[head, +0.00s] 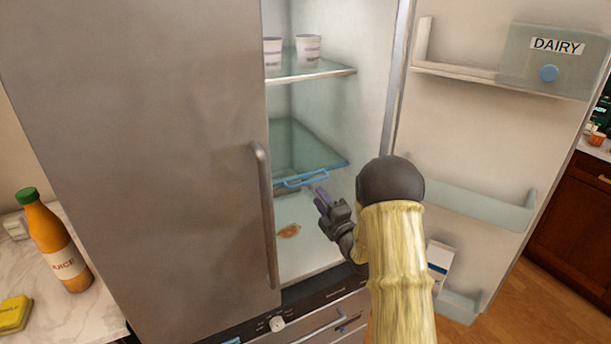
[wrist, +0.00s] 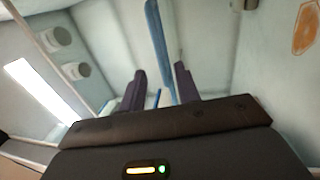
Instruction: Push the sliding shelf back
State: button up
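The sliding shelf (head: 305,150) is a glass pane with a blue front edge, in the middle of the open fridge. A blue handle (head: 306,180) hangs on its front edge. The shelf sticks out a little further than I can judge exactly. My gripper (head: 322,196) is just in front and to the right of the handle. In the wrist view, the two dark fingers of my gripper (wrist: 160,84) are apart, with the blue shelf edge (wrist: 157,40) showing beyond and between them. Whether they touch the handle is unclear.
A fixed glass shelf (head: 315,73) above holds two white cups (head: 308,50). The left door (head: 140,130) is closed. The open right door (head: 470,130) has bins and a dairy box (head: 553,62).

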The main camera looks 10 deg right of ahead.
jog(key=p+x, duration=0.2)
jog(key=x, duration=0.7)
jog(key=shift+w, duration=0.35)
jog(key=shift+a, duration=0.15)
jog(key=shift+c, duration=0.2)
jog(key=shift+r, duration=0.1)
grip_shut()
